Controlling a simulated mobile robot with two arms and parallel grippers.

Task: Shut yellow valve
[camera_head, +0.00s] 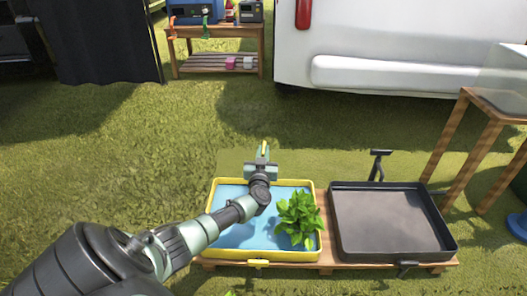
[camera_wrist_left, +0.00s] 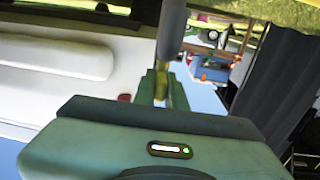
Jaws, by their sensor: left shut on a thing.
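The yellow valve (camera_head: 264,148) stands at the back edge of the yellow-rimmed tray (camera_head: 316,200). Only a small yellow piece of it shows above my left gripper (camera_head: 262,162); the rest is hidden behind the gripper. My left gripper is shut on the valve, and my arm reaches over the left part of the tray. In the left wrist view, a yellow piece (camera_wrist_left: 160,101) shows at the green fingers, below a grey post (camera_wrist_left: 173,38). The valve's exact turn cannot be told. My right gripper is not in view.
Blue water (camera_head: 236,235) and a leafy green plant (camera_head: 299,219) are in the yellow tray. A black tray (camera_head: 392,222) with a black tap (camera_head: 379,163) stands to its right. A wooden table (camera_head: 470,130) stands further right. Open grass lies behind the trays, before a white vehicle (camera_head: 400,40).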

